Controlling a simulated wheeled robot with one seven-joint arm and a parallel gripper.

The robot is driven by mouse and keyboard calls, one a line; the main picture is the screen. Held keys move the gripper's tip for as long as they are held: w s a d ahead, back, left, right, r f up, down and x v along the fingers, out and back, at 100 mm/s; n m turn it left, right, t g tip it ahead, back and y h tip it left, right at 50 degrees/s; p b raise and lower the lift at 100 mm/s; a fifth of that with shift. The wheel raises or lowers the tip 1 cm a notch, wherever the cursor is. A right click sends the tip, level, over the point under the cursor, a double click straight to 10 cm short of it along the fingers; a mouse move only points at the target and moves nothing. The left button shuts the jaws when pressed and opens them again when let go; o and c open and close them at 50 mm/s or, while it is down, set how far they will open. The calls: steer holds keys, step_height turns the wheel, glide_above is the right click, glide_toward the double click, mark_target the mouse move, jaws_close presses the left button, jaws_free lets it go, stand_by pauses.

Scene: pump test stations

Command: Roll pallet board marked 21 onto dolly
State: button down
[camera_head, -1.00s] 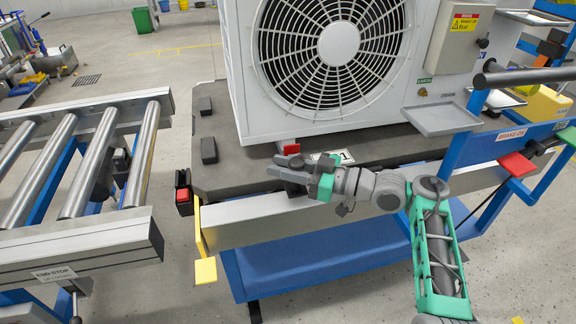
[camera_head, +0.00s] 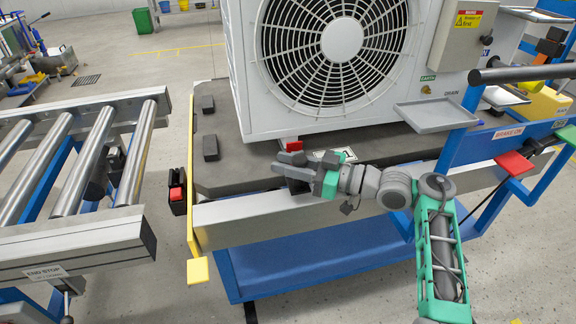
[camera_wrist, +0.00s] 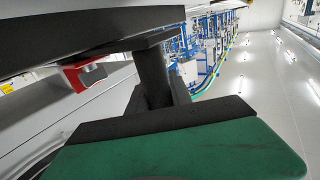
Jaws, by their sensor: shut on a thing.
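The dark grey pallet board (camera_head: 232,176) lies under a large white fan unit (camera_head: 238,75), above the blue dolly (camera_head: 300,262) with its steel side rail. A white label (camera_head: 324,155) on the board's front part is half hidden by my gripper; its number cannot be read. My gripper (camera_head: 284,167) is at the board's front edge, below the unit's corner, and is shut on a dark part there. In the wrist view a dark post (camera_wrist: 153,75) stands at the jaws. The grip itself is mostly hidden.
A roller conveyor (camera_head: 75,235) with an end stop sign stands left, a gap from the dolly. A yellow bar (camera_head: 191,170) and a black-and-red block (camera_head: 177,191) are at the dolly's left end. A red brake pedal (camera_head: 515,163) and handlebar (camera_head: 525,73) are right.

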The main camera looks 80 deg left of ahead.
steer(key=shift+s+a, duration=0.1)
steer(key=shift+s, duration=0.15)
steer(key=c, duration=1.5)
jaws_free()
steer(key=shift+c, duration=0.2)
steer(key=o, duration=0.5)
steer(key=shift+w, duration=0.15)
steer(key=shift+c, duration=0.2)
